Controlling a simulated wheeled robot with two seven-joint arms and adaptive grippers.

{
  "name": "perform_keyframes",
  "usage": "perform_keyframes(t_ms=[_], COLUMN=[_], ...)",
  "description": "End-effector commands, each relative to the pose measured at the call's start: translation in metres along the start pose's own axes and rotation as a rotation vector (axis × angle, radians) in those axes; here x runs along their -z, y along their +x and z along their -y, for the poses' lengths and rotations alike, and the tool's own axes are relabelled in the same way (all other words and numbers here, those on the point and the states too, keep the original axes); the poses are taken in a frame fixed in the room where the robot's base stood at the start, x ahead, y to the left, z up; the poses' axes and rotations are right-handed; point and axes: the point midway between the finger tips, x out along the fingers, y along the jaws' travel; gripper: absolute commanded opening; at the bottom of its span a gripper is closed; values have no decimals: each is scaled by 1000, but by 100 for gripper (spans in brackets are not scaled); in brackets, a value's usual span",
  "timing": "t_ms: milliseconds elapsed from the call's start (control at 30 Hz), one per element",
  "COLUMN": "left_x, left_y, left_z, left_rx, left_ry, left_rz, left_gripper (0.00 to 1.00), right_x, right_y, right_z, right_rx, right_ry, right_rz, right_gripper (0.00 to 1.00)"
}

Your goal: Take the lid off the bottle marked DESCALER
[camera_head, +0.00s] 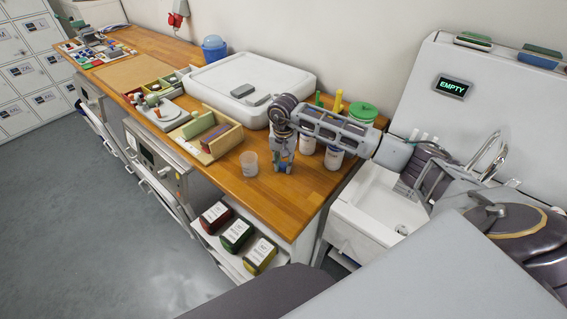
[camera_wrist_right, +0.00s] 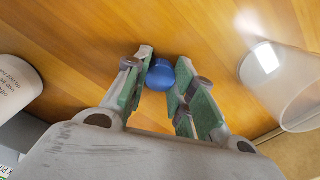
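My right gripper (camera_head: 283,166) points down over the right part of the wooden counter. In the right wrist view its fingers (camera_wrist_right: 165,82) close on the sides of a small round blue lid (camera_wrist_right: 160,74). Whether a bottle is under this lid is hidden. White bottles, one with a label (camera_head: 334,157), stand beside the gripper, partly behind my right arm. A white labelled container (camera_wrist_right: 15,85) shows at the left of the wrist view. I cannot read DESCALER on any label. My left gripper is not in view.
A sink (camera_head: 385,205) is right.

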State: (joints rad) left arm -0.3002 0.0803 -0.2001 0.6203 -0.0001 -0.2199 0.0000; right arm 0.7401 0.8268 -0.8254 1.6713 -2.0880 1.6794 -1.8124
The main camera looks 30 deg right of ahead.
Motion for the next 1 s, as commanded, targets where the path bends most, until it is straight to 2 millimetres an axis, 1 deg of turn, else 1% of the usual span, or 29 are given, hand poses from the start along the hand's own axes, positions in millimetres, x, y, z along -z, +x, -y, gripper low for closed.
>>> perform_keyframes(t_ms=[33, 167, 533, 733, 867, 1000], left_x=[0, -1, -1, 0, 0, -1], left_y=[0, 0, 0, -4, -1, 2], left_z=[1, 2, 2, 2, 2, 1], left_rx=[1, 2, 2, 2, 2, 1], left_ry=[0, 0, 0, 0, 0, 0], left_rz=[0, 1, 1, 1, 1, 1], left_gripper=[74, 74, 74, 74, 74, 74], right_x=[0, 0, 0, 0, 1, 1], right_y=[0, 0, -1, -5, -18, -36], right_z=[0, 0, 0, 0, 1, 0], right_rx=[0, 0, 0, 1, 3, 2], right_ry=[0, 0, 0, 0, -1, 0], right_rz=[0, 0, 0, -1, -4, -4], right_gripper=[30, 47, 47, 47, 47, 47])
